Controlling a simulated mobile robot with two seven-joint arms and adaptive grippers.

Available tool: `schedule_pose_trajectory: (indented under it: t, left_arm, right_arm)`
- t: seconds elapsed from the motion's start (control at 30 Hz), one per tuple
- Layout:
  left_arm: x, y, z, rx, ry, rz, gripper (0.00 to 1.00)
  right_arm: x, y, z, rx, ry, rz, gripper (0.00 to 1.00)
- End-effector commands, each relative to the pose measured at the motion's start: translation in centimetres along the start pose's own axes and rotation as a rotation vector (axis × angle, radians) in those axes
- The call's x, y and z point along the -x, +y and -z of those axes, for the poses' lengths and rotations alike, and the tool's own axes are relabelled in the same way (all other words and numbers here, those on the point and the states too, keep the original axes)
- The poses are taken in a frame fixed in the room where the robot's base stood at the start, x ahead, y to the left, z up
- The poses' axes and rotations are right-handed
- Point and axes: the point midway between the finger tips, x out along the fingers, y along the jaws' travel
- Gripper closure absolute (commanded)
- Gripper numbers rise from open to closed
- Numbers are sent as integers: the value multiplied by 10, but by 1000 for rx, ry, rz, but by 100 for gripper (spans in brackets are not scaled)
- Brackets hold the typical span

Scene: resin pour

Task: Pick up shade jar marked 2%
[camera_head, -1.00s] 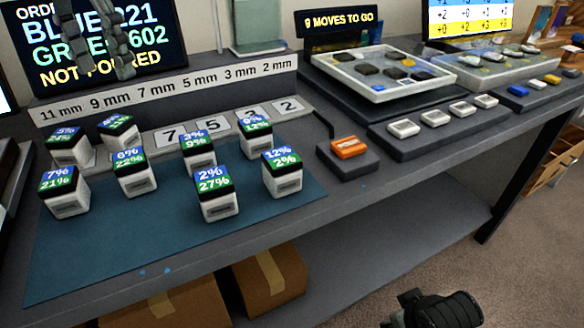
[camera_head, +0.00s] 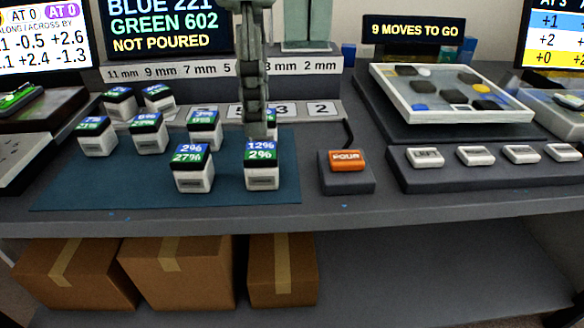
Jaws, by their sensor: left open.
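Several white shade jars with dark lids and blue-over-green labels stand on the teal mat (camera_head: 110,190). One jar (camera_head: 193,170) reads 2% on blue over 27% on green, at the mat's front. Another jar (camera_head: 262,168), to its right, reads 12% on blue over 2% on green. My left gripper (camera_head: 258,132) hangs down from the top of the picture, open and seen nearly edge-on. Its tips show just above and behind the 12%/2% jar; contact cannot be told. It mostly hides a jar behind. My right gripper is not in view.
Other jars (camera_head: 149,133) crowd the mat's left and back. An orange POUR button (camera_head: 347,160) sits right of the mat, near several white buttons (camera_head: 475,156). A tray (camera_head: 452,93) of colored pieces stands behind them. The mat's front strip is clear.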

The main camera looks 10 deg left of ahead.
Motion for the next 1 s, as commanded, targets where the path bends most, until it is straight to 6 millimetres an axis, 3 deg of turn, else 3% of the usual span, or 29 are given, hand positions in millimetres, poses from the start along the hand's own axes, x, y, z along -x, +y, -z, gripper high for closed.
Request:
schedule_pose_trajectory:
  t: [0.37, 0.63, 0.97, 1.0]
  left_arm:
    - [-34, -1, 1, -12, 2, 1, 38]
    - [-72, 2, 2, -12, 2, 1, 38]
    - [-79, 2, 1, -11, 1, 0, 38]
    - [-79, 2, 1, -12, 1, 0, 43]
  right_arm:
    - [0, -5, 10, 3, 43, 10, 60]
    - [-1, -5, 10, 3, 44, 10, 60]
    - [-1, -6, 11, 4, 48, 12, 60]
    - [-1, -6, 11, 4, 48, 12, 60]
